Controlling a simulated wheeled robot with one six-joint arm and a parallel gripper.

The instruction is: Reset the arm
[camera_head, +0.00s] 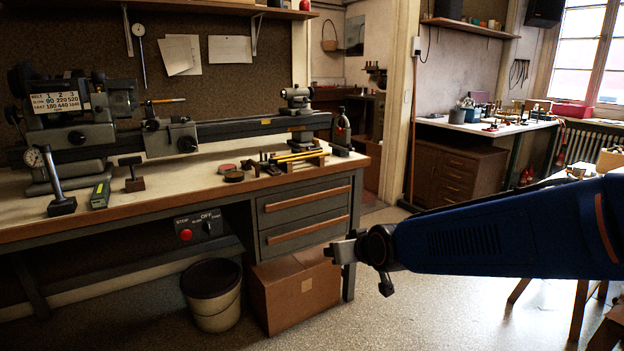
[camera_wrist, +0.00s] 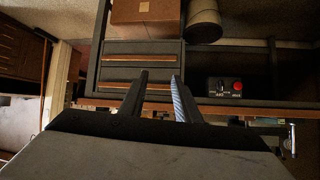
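My arm reaches in from the right edge of the head view, its blue link roughly level. My gripper (camera_head: 342,252) is at its left end, in front of the workbench (camera_head: 150,221) and below its top. In the wrist view, which shows the room upside down, my gripper (camera_wrist: 159,75) has its two dark fingers apart with nothing between them. The bench drawers (camera_wrist: 140,62) lie beyond the fingers. My gripper appears to touch nothing.
A lathe (camera_head: 170,135) stands on the workbench. A cardboard box (camera_head: 293,290) and a bucket (camera_head: 213,295) are on the floor under it. A drawer cabinet (camera_head: 455,172) and a white-topped table (camera_head: 490,127) are at the back right. Open floor (camera_head: 430,310) lies below my arm.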

